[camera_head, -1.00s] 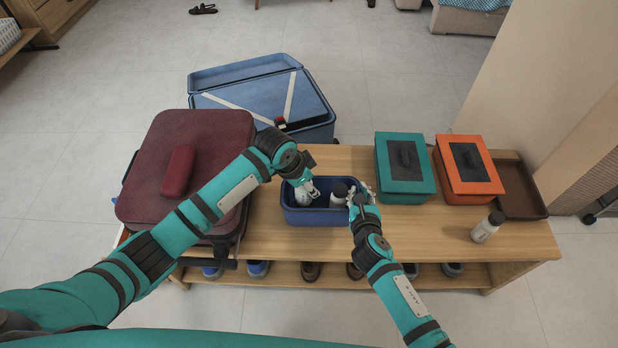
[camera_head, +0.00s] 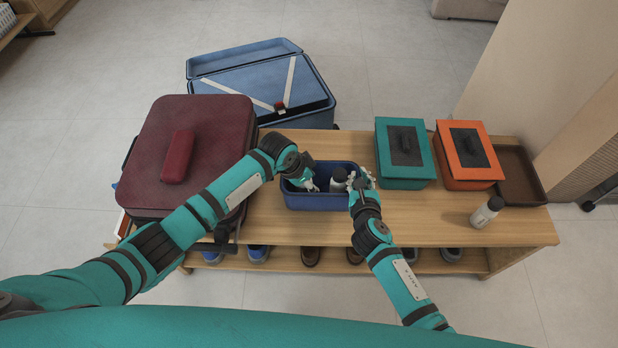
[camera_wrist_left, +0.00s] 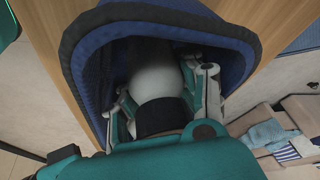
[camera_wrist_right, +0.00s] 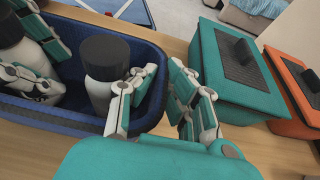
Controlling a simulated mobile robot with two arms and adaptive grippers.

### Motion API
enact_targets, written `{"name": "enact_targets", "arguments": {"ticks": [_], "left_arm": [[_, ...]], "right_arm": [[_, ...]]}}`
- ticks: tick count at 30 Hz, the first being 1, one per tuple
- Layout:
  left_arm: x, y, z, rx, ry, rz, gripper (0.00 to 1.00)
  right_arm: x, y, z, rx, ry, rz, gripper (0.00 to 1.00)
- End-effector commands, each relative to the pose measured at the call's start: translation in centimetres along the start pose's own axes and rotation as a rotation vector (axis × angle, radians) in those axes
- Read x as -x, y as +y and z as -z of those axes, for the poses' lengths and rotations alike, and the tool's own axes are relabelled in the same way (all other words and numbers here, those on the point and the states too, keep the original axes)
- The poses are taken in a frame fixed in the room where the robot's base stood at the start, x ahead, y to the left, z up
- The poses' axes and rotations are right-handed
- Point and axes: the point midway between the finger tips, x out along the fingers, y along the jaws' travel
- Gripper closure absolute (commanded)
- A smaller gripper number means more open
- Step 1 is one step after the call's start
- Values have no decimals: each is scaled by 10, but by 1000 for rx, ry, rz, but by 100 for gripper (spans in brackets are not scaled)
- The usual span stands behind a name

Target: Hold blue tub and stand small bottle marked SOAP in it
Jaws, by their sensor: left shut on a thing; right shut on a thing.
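The blue tub (camera_head: 322,203) stands on the wooden bench. My left gripper (camera_head: 306,183) reaches down inside its left part and is shut on a white bottle with a dark cap (camera_wrist_left: 155,80). This bottle also shows in the right wrist view (camera_wrist_right: 12,52). My right gripper (camera_wrist_right: 158,108) is shut on the tub's right wall, one finger inside and one outside. A second white bottle with a dark cap (camera_wrist_right: 103,75) stands upright in the tub, close beside the right gripper's inner finger. I cannot read a label on any bottle. The held bottle's base is hidden.
Another white bottle (camera_head: 486,213) stands on the bench (camera_head: 430,225) at the right. Behind it are a teal box (camera_head: 404,165), an orange box (camera_head: 468,165) and a brown tray (camera_head: 520,180). A maroon suitcase (camera_head: 215,130) is at the left, a blue suitcase (camera_head: 255,85) behind.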

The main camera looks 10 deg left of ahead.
Motion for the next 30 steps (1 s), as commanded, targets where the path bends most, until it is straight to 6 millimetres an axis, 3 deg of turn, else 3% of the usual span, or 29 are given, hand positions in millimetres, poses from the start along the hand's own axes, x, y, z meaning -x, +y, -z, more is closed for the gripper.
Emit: {"name": "enact_targets", "arguments": {"ticks": [9, 10, 16, 30], "left_arm": [[-1, -1, -1, 0, 0, 2, 100], [-1, -1, -1, 0, 0, 2, 58], [0, -2, -1, 1, 0, 3, 32], [0, -3, 0, 0, 1, 6, 31]], "right_arm": [[0, 0, 1, 4, 2, 0, 100], [0, 0, 1, 4, 2, 0, 100], [0, 0, 2, 4, 3, 1, 100], [0, -3, 3, 5, 6, 6, 100]]}}
